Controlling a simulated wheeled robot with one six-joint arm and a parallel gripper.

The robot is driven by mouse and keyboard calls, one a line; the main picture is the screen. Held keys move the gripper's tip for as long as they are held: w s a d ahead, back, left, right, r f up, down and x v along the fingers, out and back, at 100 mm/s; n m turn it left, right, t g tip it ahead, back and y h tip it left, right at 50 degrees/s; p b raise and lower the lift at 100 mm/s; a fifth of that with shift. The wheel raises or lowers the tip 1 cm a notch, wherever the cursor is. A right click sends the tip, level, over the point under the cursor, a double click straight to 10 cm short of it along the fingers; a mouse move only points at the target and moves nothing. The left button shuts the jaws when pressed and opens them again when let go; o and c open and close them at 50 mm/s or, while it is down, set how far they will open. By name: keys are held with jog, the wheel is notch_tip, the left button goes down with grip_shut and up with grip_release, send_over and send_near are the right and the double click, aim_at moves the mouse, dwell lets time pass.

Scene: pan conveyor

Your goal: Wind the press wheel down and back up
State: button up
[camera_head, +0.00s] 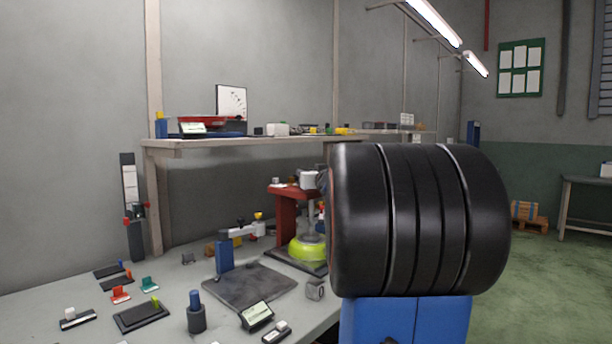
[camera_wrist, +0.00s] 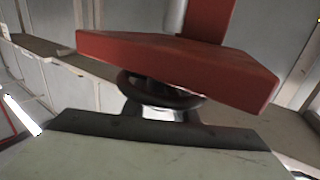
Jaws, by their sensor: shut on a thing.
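The press is a red frame (camera_head: 284,212) on the bench in the head view, partly hidden behind the large black rounded shape. In the wrist view its red head (camera_wrist: 180,65) fills the upper middle, tilted in the picture. The dark press wheel (camera_wrist: 186,99) sits just under the red head, with a pale metal part at its middle. My gripper (camera_wrist: 160,114) is shut on the wheel, its dark fingers at the near side of it. How far the fingers reach round the rim is hidden. A yellow-green round piece (camera_head: 305,250) stands below the press head.
The large black rounded shape (camera_head: 410,220) above blue casing seems to be my own body and blocks the right of the bench.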

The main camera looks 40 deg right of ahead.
jog(key=shift+s+d+m+g+h, duration=0.15)
jog(key=shift+m+g+h, duration=0.15)
jog(key=shift+m+h, duration=0.3)
jog(key=o, duration=1.1)
jog(key=v, duration=1.7)
jog(key=shift+s, duration=0.15)
jog(key=shift+s, duration=0.1)
